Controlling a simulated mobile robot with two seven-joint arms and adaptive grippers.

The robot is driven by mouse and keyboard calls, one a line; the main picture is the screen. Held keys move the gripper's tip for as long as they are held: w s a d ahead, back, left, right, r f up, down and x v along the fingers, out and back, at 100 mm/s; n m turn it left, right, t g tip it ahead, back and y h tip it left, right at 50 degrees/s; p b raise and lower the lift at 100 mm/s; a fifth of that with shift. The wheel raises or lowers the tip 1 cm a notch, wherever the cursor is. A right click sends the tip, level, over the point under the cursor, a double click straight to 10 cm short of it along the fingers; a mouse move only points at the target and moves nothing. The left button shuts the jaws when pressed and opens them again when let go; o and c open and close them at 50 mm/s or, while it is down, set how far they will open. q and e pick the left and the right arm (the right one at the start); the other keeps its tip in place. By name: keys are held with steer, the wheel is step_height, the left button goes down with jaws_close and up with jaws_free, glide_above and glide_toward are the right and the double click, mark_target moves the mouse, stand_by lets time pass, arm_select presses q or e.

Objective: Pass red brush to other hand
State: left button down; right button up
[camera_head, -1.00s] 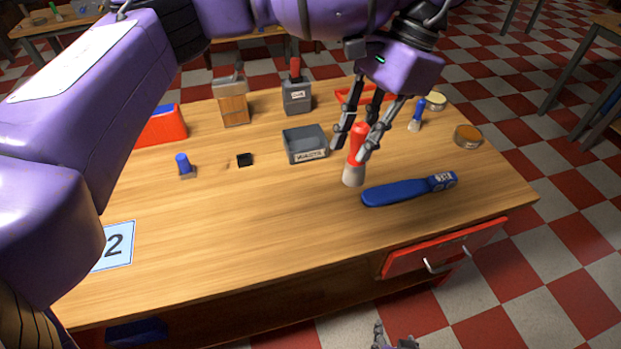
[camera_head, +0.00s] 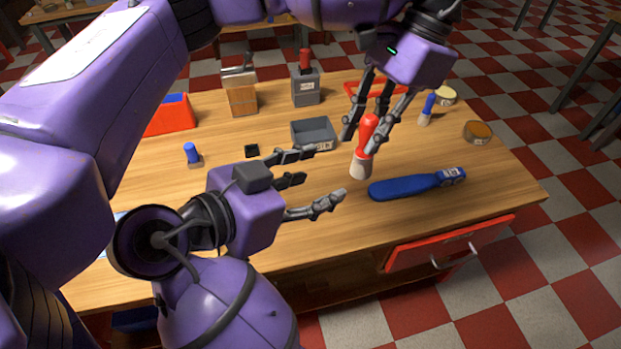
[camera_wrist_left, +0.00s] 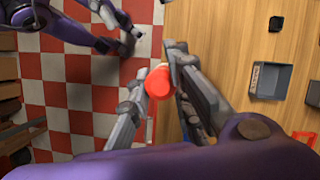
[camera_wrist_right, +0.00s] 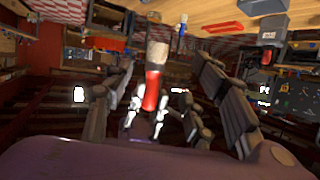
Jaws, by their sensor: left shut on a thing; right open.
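The red brush (camera_head: 367,133) has a red handle and a pale lower end. It is roughly upright above the table (camera_head: 330,240), handle up. My left gripper (camera_head: 360,142) is shut on its red handle from above; the handle end shows between the fingers in the left wrist view (camera_wrist_left: 159,83). My right gripper (camera_head: 326,172) is open and empty, fingers pointing right, to the left of the brush and apart from it. In the right wrist view the brush (camera_wrist_right: 153,85) lies ahead between the spread fingers.
A blue-handled tool (camera_head: 415,186) lies right of the brush. A grey bin (camera_head: 313,134) stands just behind my right gripper. A blue-topped brush (camera_head: 427,108) and round tins (camera_head: 478,132) are at the right. A red bin (camera_head: 170,116) is at the back left.

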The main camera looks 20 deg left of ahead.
mark_target(354, 167)
steer(key=x, duration=1.1)
steer(key=shift+w+d+r, duration=0.15)
steer(key=shift+w+d, duration=0.05)
steer(key=shift+w, duration=0.05)
steer(key=shift+c, duration=0.5)
steer(key=c, duration=1.1)
arm_select(q)
steer(key=c, duration=1.5)
jaws_free()
arm_select(e)
jaws_close()
